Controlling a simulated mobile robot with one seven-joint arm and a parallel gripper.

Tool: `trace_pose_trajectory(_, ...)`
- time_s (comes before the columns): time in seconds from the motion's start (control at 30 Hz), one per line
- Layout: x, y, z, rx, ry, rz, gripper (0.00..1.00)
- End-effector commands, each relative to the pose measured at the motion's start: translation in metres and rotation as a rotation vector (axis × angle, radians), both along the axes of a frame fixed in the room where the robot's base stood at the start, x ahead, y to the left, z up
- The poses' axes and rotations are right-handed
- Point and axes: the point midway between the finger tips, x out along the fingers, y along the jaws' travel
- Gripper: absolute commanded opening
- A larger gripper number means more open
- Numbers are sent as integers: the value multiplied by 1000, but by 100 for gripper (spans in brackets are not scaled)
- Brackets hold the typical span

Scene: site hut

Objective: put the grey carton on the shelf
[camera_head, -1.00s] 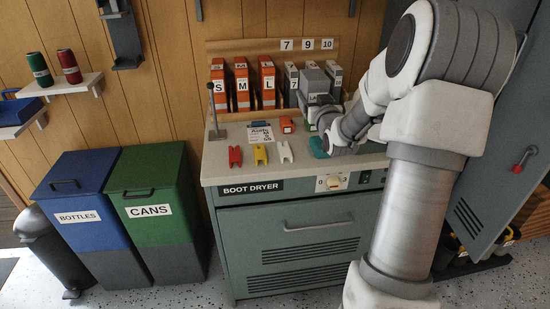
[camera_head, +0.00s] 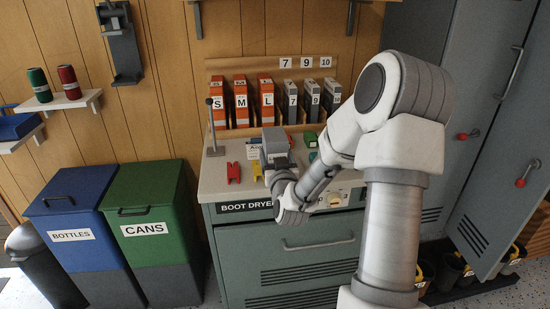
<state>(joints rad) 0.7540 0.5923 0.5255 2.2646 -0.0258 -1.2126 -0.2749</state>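Three slim grey cartons stand upright in the rack at the back of the boot dryer's top: one marked 7 (camera_head: 290,101), one marked 9 (camera_head: 312,99) and a third (camera_head: 333,97) at the right end. My gripper (camera_head: 274,150) is over the worktop, in front of and below the cartons, apart from them. A plain grey block shape shows at its far end; I cannot tell whether this is part of the hand or something held. The fingers are too small and dark to read. The wooden rack shelf (camera_head: 217,66) carries number tags above the grey cartons.
Orange cartons S (camera_head: 240,101), M and L stand left of the grey ones. A red clip piece (camera_head: 233,172) and a yellow one (camera_head: 256,168) lie on the worktop (camera_head: 215,180). An upright post (camera_head: 211,125) stands at its left. Blue and green bins stand left.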

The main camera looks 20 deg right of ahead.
Motion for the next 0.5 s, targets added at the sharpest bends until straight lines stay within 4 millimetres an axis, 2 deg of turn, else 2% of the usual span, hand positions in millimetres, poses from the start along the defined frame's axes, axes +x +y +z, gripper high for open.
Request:
trace_pose_trajectory(0.47,0,0,-8,-2,-3,0,12)
trace_pose_trajectory(0.5,0,0,-7,-1,-1,0,80)
